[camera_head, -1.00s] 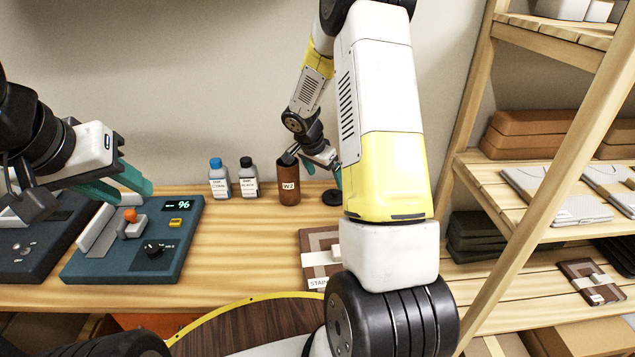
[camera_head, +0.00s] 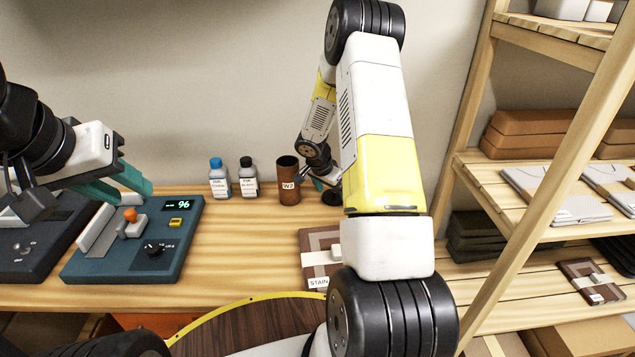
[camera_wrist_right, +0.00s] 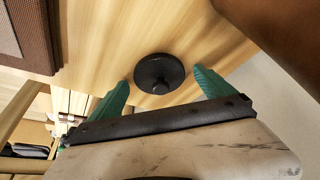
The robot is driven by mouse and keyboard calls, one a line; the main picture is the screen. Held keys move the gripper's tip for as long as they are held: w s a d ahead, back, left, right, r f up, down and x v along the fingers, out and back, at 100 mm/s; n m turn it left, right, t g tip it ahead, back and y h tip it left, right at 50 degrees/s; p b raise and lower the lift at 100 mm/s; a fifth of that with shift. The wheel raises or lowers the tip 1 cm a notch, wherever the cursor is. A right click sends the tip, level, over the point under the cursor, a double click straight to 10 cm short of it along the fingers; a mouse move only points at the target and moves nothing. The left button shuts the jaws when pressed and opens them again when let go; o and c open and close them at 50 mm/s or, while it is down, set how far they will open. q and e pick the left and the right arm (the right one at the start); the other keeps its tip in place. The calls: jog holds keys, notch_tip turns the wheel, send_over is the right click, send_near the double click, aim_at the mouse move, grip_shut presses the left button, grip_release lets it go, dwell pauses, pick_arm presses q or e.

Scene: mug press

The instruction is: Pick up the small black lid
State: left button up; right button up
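The small black lid (camera_head: 331,197) lies on the wooden table at the right of the brown W2 canister, partly hidden by my right arm. In the right wrist view the lid (camera_wrist_right: 159,73) is a round disc with a knob, lying just beyond and between the fingertips. My right gripper (camera_wrist_right: 161,88) is open and empty, with its two teal fingers apart. In the head view the right gripper (camera_head: 322,183) is close to the lid and mostly hidden behind my arm. My left gripper (camera_head: 128,188) is open and empty above the blue-green device.
The brown canister (camera_head: 289,184) stands close to the right gripper. Bottles with a blue cap (camera_head: 219,180) and a black cap (camera_head: 248,178) stand left of it. A device reading 96 (camera_head: 150,249) is at left. A brown flat box (camera_head: 316,245) lies at the front right.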

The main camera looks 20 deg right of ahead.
jog(key=c, duration=1.2)
jog(key=shift+c, duration=0.2)
jog(key=shift+r, duration=0.1)
